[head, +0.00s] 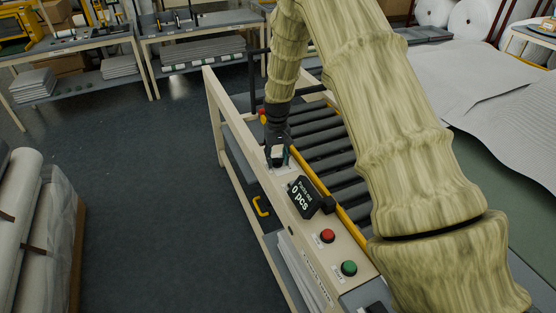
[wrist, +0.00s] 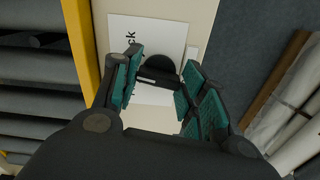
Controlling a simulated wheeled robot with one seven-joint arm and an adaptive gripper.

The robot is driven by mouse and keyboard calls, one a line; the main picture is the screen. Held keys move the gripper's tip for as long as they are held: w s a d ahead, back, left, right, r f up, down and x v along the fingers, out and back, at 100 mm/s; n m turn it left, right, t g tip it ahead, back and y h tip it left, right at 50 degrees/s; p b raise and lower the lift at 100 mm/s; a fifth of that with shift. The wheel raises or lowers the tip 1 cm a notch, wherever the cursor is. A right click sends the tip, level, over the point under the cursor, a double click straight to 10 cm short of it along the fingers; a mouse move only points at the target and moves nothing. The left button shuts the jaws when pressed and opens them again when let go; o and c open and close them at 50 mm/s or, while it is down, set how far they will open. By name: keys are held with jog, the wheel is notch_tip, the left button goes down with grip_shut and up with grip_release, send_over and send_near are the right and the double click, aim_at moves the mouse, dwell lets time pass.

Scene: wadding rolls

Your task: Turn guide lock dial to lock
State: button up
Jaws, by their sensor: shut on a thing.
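The guide lock dial (wrist: 160,70) is a dark round knob on a white label plate (wrist: 150,30). Only the end of a word, "ck", shows on the plate; the rest is hidden. My gripper (wrist: 162,62) is shut on the dial, with teal-padded fingers on its left and right sides. In the head view my gripper (head: 278,158) points down at the beige side rail (head: 292,217) of the roller conveyor, and it hides the dial there. The dial's pointing direction cannot be made out.
On the rail, nearer the camera, are a black counter display (head: 302,197) reading "0 pcs", a red button (head: 327,236) and a green button (head: 349,268). Dark rollers (head: 324,148) and a yellow strip lie right of the rail. Wrapped rolls (head: 38,225) stand left; open floor lies between.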

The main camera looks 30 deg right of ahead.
aim_at(277, 159)
jog(key=m+b, duration=0.1)
jog(key=m, duration=0.4)
jog(key=shift+w+r+m, duration=0.1)
jog(key=shift+w+m, duration=0.05)
jog(key=shift+m, duration=0.25)
dwell(0.3)
jog(key=o, duration=1)
jog(key=shift+a, duration=0.1)
notch_tip(277, 159, up, 12)
jog(key=shift+f, duration=0.1)
